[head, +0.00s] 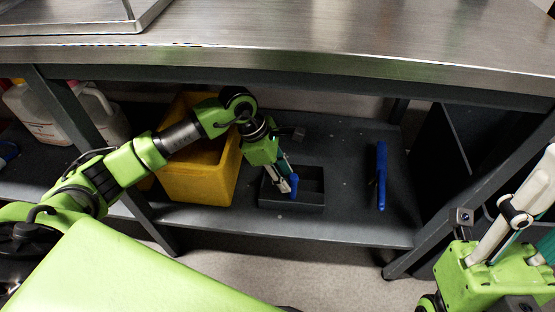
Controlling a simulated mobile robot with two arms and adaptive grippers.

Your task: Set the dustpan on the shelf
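A dark grey, shallow open-topped piece (315,187), which looks like the dustpan, rests on the lower grey shelf (345,150) under the steel table. My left gripper (289,187) points down at its left half, with its fingertips inside its outline. A small blue piece (295,181) shows right at the fingertips, perhaps a handle. The fingers overlap it, so I cannot tell whether they grip it.
A yellow bin (203,182) stands on the shelf left of the grey piece. A narrow blue object (381,175) is to its right. Plastic bottles (38,112) stand at the far left. Dark table legs (62,105) frame the shelf. Bare shelf shows between the grey piece and the blue object.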

